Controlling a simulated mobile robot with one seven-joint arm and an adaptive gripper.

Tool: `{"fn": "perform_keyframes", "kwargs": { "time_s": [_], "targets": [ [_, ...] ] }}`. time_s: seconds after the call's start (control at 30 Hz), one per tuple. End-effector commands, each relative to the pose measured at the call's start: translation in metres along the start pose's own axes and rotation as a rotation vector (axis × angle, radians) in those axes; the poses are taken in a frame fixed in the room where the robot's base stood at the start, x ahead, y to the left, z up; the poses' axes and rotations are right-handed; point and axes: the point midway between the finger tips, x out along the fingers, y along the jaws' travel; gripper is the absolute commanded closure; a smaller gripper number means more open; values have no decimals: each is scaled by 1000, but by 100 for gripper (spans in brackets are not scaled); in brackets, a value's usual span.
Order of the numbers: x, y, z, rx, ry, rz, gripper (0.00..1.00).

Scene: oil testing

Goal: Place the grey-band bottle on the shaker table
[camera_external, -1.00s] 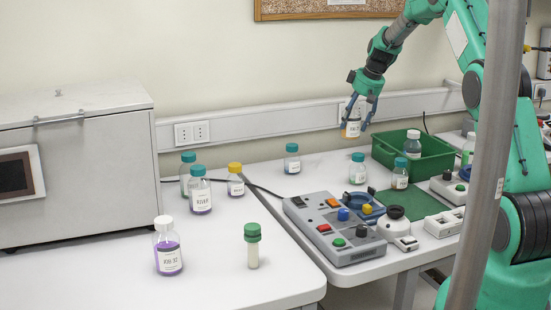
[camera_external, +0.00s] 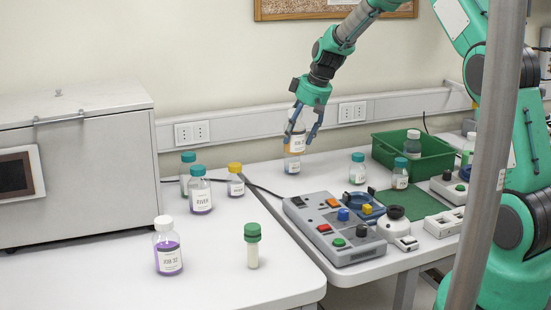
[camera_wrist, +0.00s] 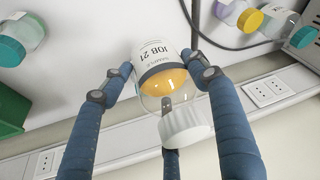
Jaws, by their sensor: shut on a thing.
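My gripper (camera_external: 304,134) is shut on a bottle with a white cap, orange contents and a grey band at the edge of its white label, seen in the wrist view (camera_wrist: 160,55). I cannot make out for certain which thing is the shaker table.
Teal-capped (camera_external: 200,193) and yellow-capped (camera_external: 235,180) bottles stand to the left. A purple-filled bottle (camera_external: 167,246) and a green-capped tube (camera_external: 252,246) are in front. A grey button box (camera_external: 338,247) and a green bin (camera_external: 435,160) are to the right. A large grey cabinet (camera_external: 90,185) stands at left.

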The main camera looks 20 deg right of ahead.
Motion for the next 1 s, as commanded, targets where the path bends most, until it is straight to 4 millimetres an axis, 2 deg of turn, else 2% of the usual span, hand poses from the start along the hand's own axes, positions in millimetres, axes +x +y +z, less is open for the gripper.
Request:
{"fn": "perform_keyframes", "kwargs": {
  "time_s": [0.03, 0.1, 0.3, 0.5, 0.8, 1.0],
  "targets": [
    [-2, -23, -3, -17, 1, -6, 82],
    [-2, -51, -3, -36, 1, -14, 82],
    [-4, -131, 2, -89, -2, -37, 82],
    [-8, -208, 17, -142, -5, -60, 82],
    [-17, -312, 53, -223, -8, -92, 82],
    [-23, -362, 79, -264, -11, -109, 82]
  ]
}}
